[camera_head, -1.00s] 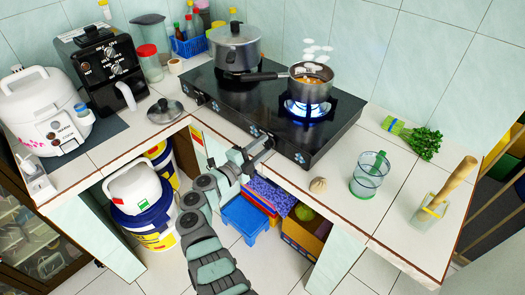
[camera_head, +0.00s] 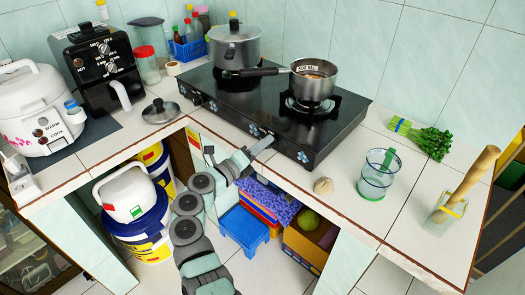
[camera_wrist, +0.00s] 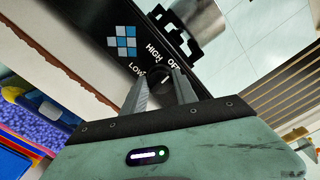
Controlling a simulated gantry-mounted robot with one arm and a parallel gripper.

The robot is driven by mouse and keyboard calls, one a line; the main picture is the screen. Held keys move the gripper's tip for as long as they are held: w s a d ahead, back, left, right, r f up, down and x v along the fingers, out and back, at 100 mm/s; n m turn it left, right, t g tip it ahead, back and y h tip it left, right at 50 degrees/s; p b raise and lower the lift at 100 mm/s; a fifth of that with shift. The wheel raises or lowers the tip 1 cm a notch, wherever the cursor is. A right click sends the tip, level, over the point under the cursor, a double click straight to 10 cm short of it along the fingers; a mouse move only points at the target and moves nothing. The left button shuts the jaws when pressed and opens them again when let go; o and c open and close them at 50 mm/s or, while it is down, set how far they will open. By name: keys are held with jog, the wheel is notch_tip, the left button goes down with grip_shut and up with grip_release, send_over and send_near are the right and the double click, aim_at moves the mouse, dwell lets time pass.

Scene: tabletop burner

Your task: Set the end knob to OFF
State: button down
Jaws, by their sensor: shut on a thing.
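The end knob (camera_wrist: 159,73) is a dark round dial on the front of the black stove (camera_head: 345,118). In the wrist view the labels HIGH, OFF and LOW surround it. My gripper (camera_wrist: 162,82) is shut on it, one finger on each side, and the fingers hide part of it. A short white mark shows between the fingers; I cannot tell exactly which label it faces. In the head view my gripper (camera_head: 266,143) is at the stove's front edge and the knob is not clear. The right burner (camera_head: 310,104) shows no flame under the saucepan (camera_head: 314,84).
A lidded pot (camera_head: 234,48) stands on the left burner. A loose lid (camera_head: 160,110) lies left of the stove. A garlic bulb (camera_head: 323,186), a glass (camera_head: 377,175) and green herbs (camera_head: 425,139) are on the counter to the right.

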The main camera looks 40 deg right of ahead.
jog(key=shift+m+b, duration=0.3)
jog(key=shift+m, duration=0.3)
jog(key=c, duration=1)
grip_release()
jog(key=shift+o, duration=0.2)
jog(key=s+a+p, duration=0.1)
jog(key=a+p, duration=0.2)
jog(key=a, duration=0.7)
jog(key=shift+s+a+p, duration=0.2)
jog(key=shift+a+p, duration=0.2)
